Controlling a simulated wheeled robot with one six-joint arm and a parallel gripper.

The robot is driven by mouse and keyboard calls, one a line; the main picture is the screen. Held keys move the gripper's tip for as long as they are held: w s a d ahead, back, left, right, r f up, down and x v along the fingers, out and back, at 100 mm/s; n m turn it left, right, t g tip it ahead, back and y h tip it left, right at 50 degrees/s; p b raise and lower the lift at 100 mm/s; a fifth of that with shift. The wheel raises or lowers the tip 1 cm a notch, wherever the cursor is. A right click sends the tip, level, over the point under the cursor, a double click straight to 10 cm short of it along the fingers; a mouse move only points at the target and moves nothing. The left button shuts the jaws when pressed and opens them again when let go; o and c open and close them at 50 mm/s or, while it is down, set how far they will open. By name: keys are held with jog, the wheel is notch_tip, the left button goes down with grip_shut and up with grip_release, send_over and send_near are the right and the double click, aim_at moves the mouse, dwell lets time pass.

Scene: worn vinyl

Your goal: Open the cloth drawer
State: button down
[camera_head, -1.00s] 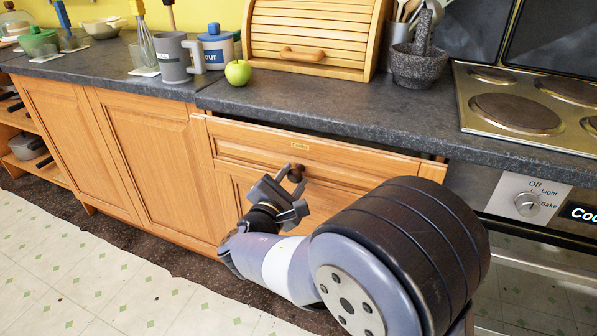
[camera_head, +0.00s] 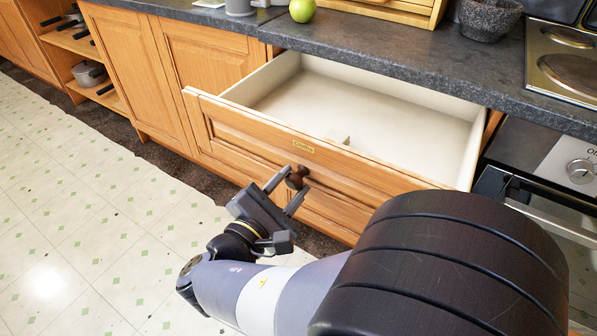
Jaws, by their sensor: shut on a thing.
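The cloth drawer (camera_head: 240,130) is pulled well out from under the worktop, with a small brass label plate (camera_head: 303,146) on its wooden front. Its pale inside (camera_head: 365,107) shows, and it looks mostly empty, with one small pale object (camera_head: 346,141) close behind the front panel. A round dark brown knob (camera_head: 297,175) sits on the drawer front below the label. My gripper (camera_head: 288,187) is shut on this knob, one finger on each side of it.
A dark grey worktop (camera_head: 390,52) runs above the drawer, with a green apple (camera_head: 302,10) and a stone mortar (camera_head: 488,18) on it. The oven (camera_head: 545,165) stands to the right. The tiled floor (camera_head: 90,220) at left is clear.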

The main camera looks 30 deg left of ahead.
jog(key=shift+s, duration=0.65)
jog(key=c, duration=1)
grip_release()
jog(key=s+a+p, duration=0.1)
jog(key=s+p, duration=0.1)
jog(key=s, duration=0.8)
jog(key=shift+s, duration=0.4)
jog(key=w, duration=0.4)
jog(key=w+b, duration=0.1)
jog(key=w, duration=0.2)
jog(key=w+d+b, duration=0.1)
jog(key=w, duration=0.3)
jog(key=shift+w, duration=0.35)
jog(key=shift+s+f, duration=0.1)
jog(key=shift+s, duration=0.05)
